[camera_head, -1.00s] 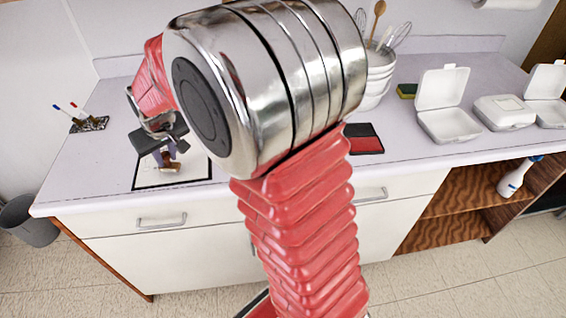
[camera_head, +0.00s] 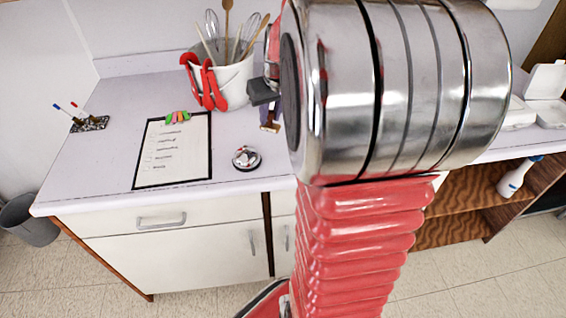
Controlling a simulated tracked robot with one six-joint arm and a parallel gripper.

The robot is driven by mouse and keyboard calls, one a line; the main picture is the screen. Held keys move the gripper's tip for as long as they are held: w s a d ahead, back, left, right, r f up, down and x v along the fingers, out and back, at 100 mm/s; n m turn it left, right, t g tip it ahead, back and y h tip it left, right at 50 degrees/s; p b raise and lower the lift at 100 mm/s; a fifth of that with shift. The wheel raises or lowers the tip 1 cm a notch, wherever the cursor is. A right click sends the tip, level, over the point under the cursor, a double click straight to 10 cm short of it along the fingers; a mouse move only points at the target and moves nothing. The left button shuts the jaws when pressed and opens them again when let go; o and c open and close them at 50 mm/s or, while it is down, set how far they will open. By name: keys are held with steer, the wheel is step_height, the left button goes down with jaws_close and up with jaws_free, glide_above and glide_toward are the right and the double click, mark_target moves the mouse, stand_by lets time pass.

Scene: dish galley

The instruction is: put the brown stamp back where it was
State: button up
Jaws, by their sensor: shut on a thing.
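The brown stamp (camera_head: 270,126) shows just left of my arm's big metal joint, with a brown lower part and a purplish part above it. My gripper (camera_head: 264,98) is shut on the stamp and holds it upright over the counter. The dark jaws show only in part, and the metal joint hides their right side. I cannot tell how high the stamp is above the counter. The clipboard (camera_head: 163,180) with a written sheet lies to the left, clear of the gripper. The red ink pad is hidden behind my arm.
A silver bell (camera_head: 246,158) stands near the front edge. A white bucket (camera_head: 236,78) with utensils and red tongs-like handles (camera_head: 205,85) is behind. A pen holder (camera_head: 90,123) is at far left. White food boxes (camera_head: 545,83) are at right. Counter left of the clipboard is free.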

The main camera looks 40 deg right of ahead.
steer(key=s+r+n+y, duration=0.2)
steer(key=s+n, duration=0.4)
steer(key=shift+s+f, duration=0.1)
stand_by(0.4)
steer(key=shift+f, duration=3.1)
steer(key=shift+f, duration=1.9)
steer(key=shift+f, duration=0.1)
